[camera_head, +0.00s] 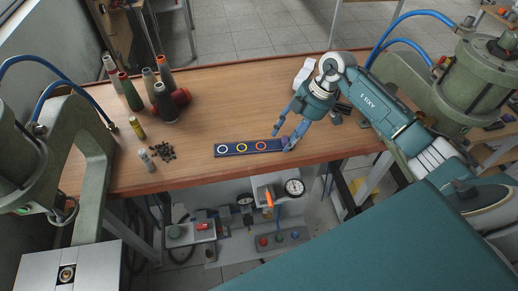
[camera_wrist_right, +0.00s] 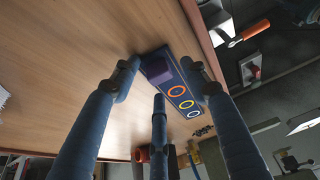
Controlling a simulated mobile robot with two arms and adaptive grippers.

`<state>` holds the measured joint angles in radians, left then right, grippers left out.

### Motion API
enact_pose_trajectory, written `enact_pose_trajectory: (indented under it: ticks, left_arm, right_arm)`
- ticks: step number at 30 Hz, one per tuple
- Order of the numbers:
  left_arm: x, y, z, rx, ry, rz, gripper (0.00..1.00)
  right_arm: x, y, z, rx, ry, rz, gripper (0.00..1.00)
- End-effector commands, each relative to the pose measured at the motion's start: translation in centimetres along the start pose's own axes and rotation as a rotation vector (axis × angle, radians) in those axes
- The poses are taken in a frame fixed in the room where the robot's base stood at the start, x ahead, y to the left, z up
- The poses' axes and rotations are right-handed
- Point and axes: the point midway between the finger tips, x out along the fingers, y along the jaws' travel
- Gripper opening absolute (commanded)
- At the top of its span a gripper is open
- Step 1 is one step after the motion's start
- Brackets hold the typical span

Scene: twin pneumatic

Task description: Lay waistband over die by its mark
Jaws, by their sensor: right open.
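A dark blue strip with white, yellow and orange rings (camera_head: 238,149) lies flat near the table's front edge. It also shows in the wrist view (camera_wrist_right: 182,89). I cannot tell whether this strip is the waistband. A small dark purple block (camera_wrist_right: 155,70) sits at the strip's end past the orange ring. My right gripper (camera_head: 281,139) is over that end, its fingers spread around the block without closing on it. The left press has a small round metal die (camera_head: 67,273) on its pale plate. No cloth lies over this die. My left gripper is out of view.
Several thread cones (camera_head: 164,102) stand at the table's left. Dark small pieces (camera_head: 163,151) lie near a small bottle (camera_head: 147,160). A control panel with gauges (camera_head: 240,215) is below the front edge. A second press (camera_head: 478,75) stands right. The table's middle (camera_head: 225,100) is clear.

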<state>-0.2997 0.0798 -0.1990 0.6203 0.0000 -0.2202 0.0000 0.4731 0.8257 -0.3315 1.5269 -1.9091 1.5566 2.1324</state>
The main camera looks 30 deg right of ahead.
Motion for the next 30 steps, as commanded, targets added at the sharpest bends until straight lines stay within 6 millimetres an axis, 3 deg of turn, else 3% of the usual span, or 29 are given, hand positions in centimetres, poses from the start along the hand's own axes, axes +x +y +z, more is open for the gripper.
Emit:
enact_pose_trajectory:
  ticks: [3, 10, 23, 30]
  left_arm:
    - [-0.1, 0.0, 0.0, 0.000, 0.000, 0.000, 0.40]
    - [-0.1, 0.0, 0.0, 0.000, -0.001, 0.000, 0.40]
    - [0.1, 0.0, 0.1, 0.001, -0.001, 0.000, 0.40]
    - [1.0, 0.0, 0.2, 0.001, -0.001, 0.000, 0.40]
  right_arm:
    - [-0.1, 0.0, 0.0, 0.000, 0.000, 0.000, 0.43]
    - [-0.1, 0.0, 0.0, 0.000, 0.000, -0.001, 0.00]
    - [-0.7, 0.1, -0.3, -0.001, 0.001, 0.001, 0.00]
    - [-3.9, 0.2, -1.6, -0.004, 0.001, 0.006, 0.00]
